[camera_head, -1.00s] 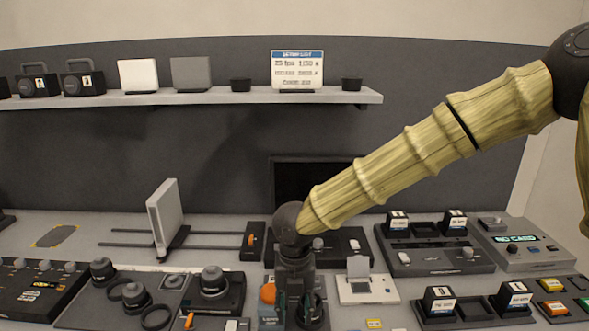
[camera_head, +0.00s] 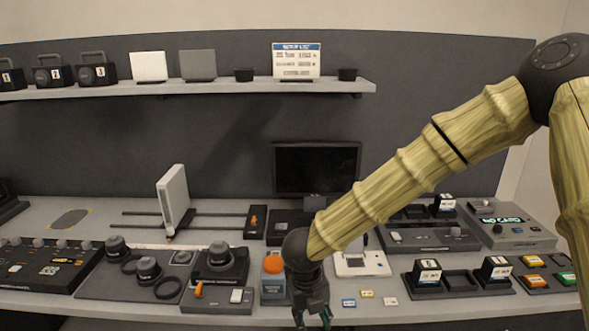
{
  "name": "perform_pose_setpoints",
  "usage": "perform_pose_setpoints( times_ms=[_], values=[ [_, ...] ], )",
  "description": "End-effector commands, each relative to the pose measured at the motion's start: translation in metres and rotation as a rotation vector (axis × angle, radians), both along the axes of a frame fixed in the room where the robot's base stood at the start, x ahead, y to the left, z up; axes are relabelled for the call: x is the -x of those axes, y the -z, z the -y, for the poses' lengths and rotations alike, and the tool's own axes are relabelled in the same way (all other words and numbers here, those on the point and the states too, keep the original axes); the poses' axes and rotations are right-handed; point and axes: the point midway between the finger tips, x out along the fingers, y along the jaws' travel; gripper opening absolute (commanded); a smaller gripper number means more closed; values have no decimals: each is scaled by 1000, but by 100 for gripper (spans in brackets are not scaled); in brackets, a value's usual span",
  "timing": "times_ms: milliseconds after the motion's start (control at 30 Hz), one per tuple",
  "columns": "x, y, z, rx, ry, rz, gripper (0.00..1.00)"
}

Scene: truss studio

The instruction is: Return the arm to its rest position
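My gripper (camera_head: 313,318) hangs downward at the bottom centre, at the front edge of the bench. Its teal-tipped fingers stand apart, with nothing visible between them. The tips are close to the bottom edge of the picture. My bamboo-patterned arm runs from the upper right down to the dark wrist joint. The wrist is in front of a grey-blue box with an orange knob (camera_head: 273,263) and hides part of it. The arm also hides part of the equipment behind it.
The bench (camera_head: 70,296) is crowded with equipment. A lens tray (camera_head: 100,285) is left of my gripper, and a white device (camera_head: 362,262) and small coloured cards (camera_head: 367,293) are right. Battery docks (camera_head: 458,282) stand farther right. A monitor (camera_head: 316,168) and shelf (camera_head: 200,88) are behind.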

Motion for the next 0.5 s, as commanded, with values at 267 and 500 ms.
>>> perform_pose_setpoints(
  times_ms=[267, 500],
  values=[
    [12, 72, 46, 130, -358, 2, 40],
    [39, 146, 93, 249, -841, -37, 40]
  ],
)
